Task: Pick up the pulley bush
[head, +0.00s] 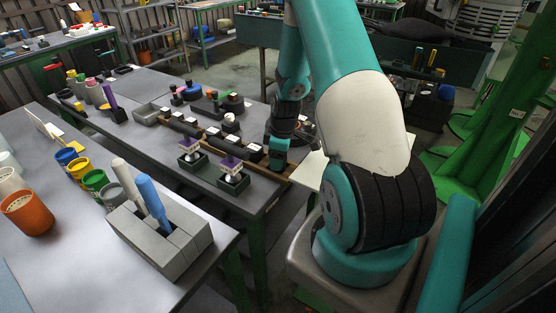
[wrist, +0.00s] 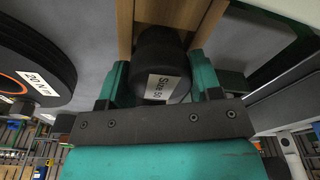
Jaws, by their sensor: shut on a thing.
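The pulley bush appears to be the black rounded cylinder (wrist: 160,52) with a white "Size 50" label in the wrist view. My gripper (wrist: 160,68) has its teal fingers on both sides of it and is shut on it. The bush is at a wooden strip (wrist: 125,25); whether it still touches the strip cannot be told. In the head view my gripper (head: 277,160) is low at the right edge of the middle bench, and it hides the bush there.
Black parts with white labels (head: 254,152) line the wooden rail left of my gripper. A large black round thing (wrist: 35,60) marked "20 N m" is close at left in the wrist view.

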